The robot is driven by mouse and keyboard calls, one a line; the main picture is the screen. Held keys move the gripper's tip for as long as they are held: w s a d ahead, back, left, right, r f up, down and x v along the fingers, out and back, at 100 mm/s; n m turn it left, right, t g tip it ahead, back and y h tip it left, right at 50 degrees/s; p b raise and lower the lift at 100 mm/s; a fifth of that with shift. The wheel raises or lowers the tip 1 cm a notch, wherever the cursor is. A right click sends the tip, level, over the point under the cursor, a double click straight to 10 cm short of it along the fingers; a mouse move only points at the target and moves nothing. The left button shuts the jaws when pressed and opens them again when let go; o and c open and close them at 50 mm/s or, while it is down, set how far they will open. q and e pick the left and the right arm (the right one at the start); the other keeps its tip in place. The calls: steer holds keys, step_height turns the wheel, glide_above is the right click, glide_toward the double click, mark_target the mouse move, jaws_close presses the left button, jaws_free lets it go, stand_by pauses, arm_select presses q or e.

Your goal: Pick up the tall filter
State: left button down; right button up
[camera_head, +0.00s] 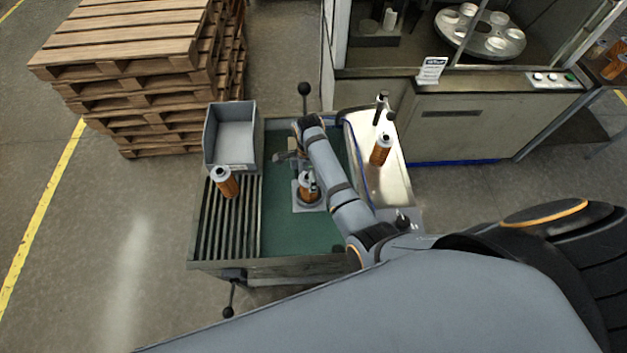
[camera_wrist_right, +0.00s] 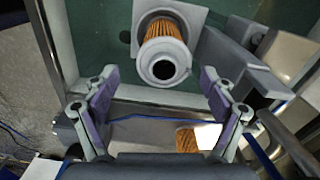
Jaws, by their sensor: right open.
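Three orange pleated filters with pale grey caps stand in the head view: one on the slatted rack (camera_head: 226,183), one on a square grey plate mid-table (camera_head: 308,190), and one on the shiny metal tray at right (camera_head: 381,150). I cannot tell for sure which is the tall one. My right gripper (camera_head: 284,157) is above the green table, up and left of the plate filter, partly hidden by my arm. In the right wrist view, the right gripper (camera_wrist_right: 160,95) is open and empty. A capped filter (camera_wrist_right: 166,52) stands beyond its fingertips. My left gripper is not seen.
A grey open bin (camera_head: 207,150) sits behind the slatted rack (camera_head: 212,245). The metal tray (camera_head: 392,185) borders the green tabletop (camera_head: 295,238) at right. A machine with a round carousel (camera_head: 480,38) stands behind right, stacked pallets (camera_head: 120,50) behind left.

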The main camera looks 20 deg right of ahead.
step_height(320, 180, down, 4)
steer(key=shift+s, duration=0.1)
steer(key=shift+f, duration=0.45)
steer(key=f+b, duration=0.5)
steer(key=shift+w+a, duration=0.1)
steer(key=shift+w, duration=0.25)
steer(key=shift+r, duration=0.15)
steer(key=shift+s, duration=0.1)
steer(key=c, duration=1.1)
